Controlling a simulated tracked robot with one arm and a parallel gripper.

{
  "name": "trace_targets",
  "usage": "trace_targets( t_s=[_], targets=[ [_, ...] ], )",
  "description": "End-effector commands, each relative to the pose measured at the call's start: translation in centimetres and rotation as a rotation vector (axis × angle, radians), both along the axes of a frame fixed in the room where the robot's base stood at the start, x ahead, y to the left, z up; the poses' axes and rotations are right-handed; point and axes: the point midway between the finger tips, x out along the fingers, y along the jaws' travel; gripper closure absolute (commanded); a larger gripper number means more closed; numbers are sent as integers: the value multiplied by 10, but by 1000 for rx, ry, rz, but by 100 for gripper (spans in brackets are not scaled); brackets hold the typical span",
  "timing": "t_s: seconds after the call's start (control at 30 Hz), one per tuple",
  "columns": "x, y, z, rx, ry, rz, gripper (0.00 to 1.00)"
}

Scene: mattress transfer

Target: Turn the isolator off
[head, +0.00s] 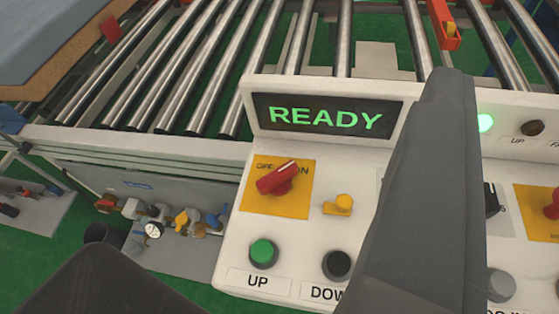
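A red rotary switch (277,180) sits on a yellow plate (289,208) on the white control panel (318,226). The plate has "ON" at its upper right and a partly covered word, seemingly "OFF", at its upper left. The red handle lies tilted, its upper end toward the ON side. A second red switch (552,205) on a yellow plate is cut off at the right edge. My gripper (270,168) is open, with one dark finger at lower left and one at right. The switch appears between them, with nothing held. The right finger hides part of the panel.
A display (326,116) reads "READY" in green. A small yellow key-like knob (338,205), a green UP button (263,253) and a black DOWN button (336,265) are close by. Rollers (187,75) stand behind; valves and a gauge (153,229) are at left.

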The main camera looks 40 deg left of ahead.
Motion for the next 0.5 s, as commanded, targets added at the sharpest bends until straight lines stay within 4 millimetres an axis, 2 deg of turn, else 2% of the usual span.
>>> trace_targets(
  t_s=[0.17,0.27,0.5],
  targets=[
    [9,7,0,18,35,1,64],
    [26,14,-4,52,102,-2,64],
    [67,60,-34,160,347,-50,64]
  ],
)
